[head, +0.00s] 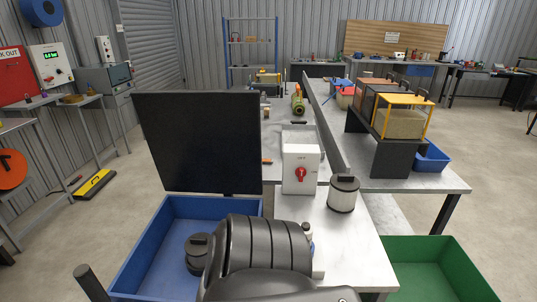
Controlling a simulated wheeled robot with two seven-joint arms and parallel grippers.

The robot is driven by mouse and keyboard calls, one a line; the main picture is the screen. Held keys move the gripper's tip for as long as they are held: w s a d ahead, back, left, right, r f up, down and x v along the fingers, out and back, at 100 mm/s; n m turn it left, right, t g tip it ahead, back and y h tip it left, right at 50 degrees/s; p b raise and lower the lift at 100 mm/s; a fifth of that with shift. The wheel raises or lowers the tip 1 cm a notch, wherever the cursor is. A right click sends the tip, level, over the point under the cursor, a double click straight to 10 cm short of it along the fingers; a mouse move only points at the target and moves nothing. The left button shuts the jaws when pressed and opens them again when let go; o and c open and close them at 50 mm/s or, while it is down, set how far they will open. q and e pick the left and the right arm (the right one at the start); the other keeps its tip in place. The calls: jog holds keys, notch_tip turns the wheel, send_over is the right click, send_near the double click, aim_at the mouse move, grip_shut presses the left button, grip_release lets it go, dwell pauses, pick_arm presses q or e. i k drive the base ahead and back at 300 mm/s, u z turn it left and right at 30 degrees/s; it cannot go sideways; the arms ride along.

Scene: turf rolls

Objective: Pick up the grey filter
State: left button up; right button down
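A cylindrical filter (342,197) with a pale grey body and a dark cap stands upright on the light bench, right of a white switch box (300,169). A darker, near-black capped cylinder (197,256) sits in the blue bin (143,243) at the lower left; part of it is hidden by a large dark ribbed form in the foreground. I cannot tell for sure which of the two is the grey filter; the pale one looks greyer. Neither of my grippers can be made out.
A black panel (200,140) stands behind the blue bin. A green bin (437,268) is at the lower right. A long grey rail (325,122) runs along the bench. A dark stand (383,143) holds boxes and a yellow frame at right. Bare bench lies around the pale filter.

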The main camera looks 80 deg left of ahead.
aim_at(196, 247)
jog(key=i, duration=1)
jog(key=u, duration=3.3)
